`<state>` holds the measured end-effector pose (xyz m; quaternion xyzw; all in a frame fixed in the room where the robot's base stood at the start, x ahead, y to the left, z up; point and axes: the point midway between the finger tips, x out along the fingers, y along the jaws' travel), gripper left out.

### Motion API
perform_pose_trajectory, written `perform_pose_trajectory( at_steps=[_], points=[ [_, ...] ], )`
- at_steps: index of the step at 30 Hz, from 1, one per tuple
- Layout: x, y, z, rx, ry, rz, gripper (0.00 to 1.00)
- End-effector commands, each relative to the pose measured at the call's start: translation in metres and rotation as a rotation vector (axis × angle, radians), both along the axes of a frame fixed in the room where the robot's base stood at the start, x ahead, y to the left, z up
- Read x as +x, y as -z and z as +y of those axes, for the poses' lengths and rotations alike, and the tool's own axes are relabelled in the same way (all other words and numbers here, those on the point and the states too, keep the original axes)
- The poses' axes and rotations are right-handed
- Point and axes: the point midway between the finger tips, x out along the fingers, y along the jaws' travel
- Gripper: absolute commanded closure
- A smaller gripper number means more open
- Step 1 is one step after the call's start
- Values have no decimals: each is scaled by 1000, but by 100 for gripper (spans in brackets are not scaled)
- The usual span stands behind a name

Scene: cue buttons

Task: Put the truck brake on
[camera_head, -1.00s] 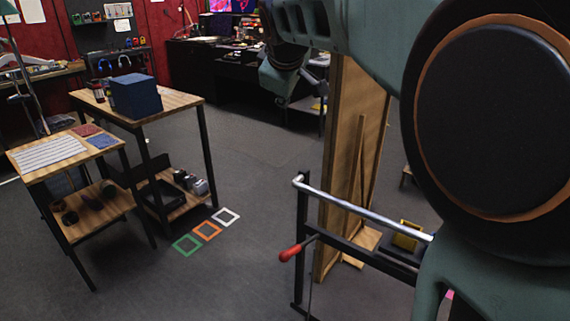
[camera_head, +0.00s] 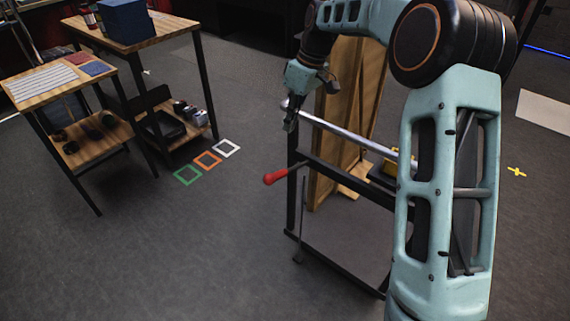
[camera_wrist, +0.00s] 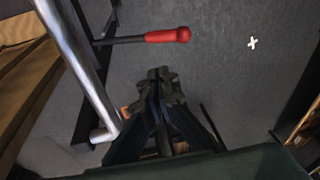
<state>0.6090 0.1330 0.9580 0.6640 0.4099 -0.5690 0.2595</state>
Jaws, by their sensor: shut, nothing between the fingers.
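The truck (camera_head: 292,215) has a black frame and a silver push bar (camera_head: 350,136). A lever with a red grip (camera_head: 275,177) sticks out from the frame's left side, below the bar. In the wrist view the red grip (camera_wrist: 168,35) lies beyond my fingertips, with its dark rod running left. My gripper (camera_head: 290,124) is by the left end of the bar, above the red grip and apart from it. In the wrist view my gripper (camera_wrist: 161,74) has its fingers together with nothing between them. I cannot tell whether it touches the bar.
Two wooden-topped tables (camera_head: 165,32) stand at the left. Green, orange and white floor squares (camera_head: 208,160) lie between. The floor left of the truck is clear.

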Motion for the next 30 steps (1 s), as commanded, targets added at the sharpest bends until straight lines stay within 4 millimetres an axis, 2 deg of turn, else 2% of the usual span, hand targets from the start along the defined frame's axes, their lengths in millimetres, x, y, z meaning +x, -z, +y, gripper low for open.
perform_pose_trajectory(
  at_steps=[10,14,17,30],
  points=[
    [-1,1,1,4,0,5,100],
    [-1,8,2,4,-1,6,100],
    [-1,21,5,4,-1,7,100],
    [-3,107,26,3,0,8,100]
  ],
)
